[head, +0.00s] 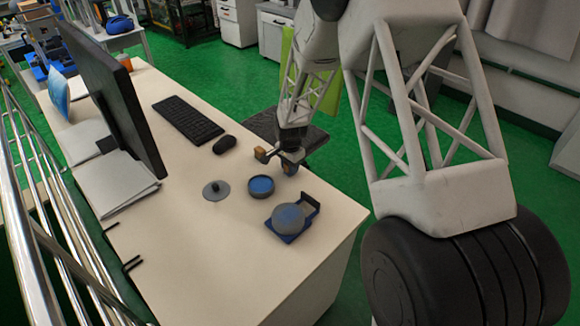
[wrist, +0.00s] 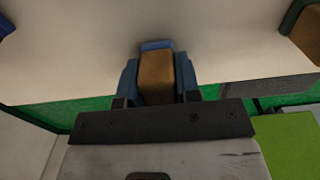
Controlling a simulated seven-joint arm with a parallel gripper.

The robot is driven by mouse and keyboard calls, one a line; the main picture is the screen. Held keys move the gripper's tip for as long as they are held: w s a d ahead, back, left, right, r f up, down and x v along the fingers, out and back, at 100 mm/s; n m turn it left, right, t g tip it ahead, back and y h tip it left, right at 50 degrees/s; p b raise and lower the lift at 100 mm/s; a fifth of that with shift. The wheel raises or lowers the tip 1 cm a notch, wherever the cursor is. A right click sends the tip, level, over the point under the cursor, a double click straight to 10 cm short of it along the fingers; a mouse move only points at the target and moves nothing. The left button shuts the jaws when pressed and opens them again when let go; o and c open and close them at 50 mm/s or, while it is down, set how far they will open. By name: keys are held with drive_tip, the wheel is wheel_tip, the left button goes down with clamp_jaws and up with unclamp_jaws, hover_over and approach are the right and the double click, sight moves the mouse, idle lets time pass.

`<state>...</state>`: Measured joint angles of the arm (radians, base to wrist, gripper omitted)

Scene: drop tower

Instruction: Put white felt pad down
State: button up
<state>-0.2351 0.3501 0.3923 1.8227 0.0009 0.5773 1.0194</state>
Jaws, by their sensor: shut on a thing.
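My gripper (head: 290,163) is low over the near right part of the desk, by its right edge. In the wrist view its blue fingers (wrist: 158,82) are shut on a brown block-like thing (wrist: 156,75). In the head view only a small orange-brown bit of it shows between the fingers. I cannot make out a white felt pad in either view. I cannot tell whether the held thing touches the desk (head: 190,245).
A small wooden block (head: 261,154) is just left of the gripper. A round blue-topped dish (head: 261,187), a grey disc with a knob (head: 216,190) and a grey dome on a blue base (head: 288,219) stand nearer. A mouse (head: 224,144) and keyboard (head: 188,121) lie behind. The front desk is clear.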

drive_tip(key=shift+f, duration=0.15)
drive_tip(key=o, duration=1)
drive_tip(key=shift+c, duration=0.2)
drive_tip(key=shift+r, duration=6.15)
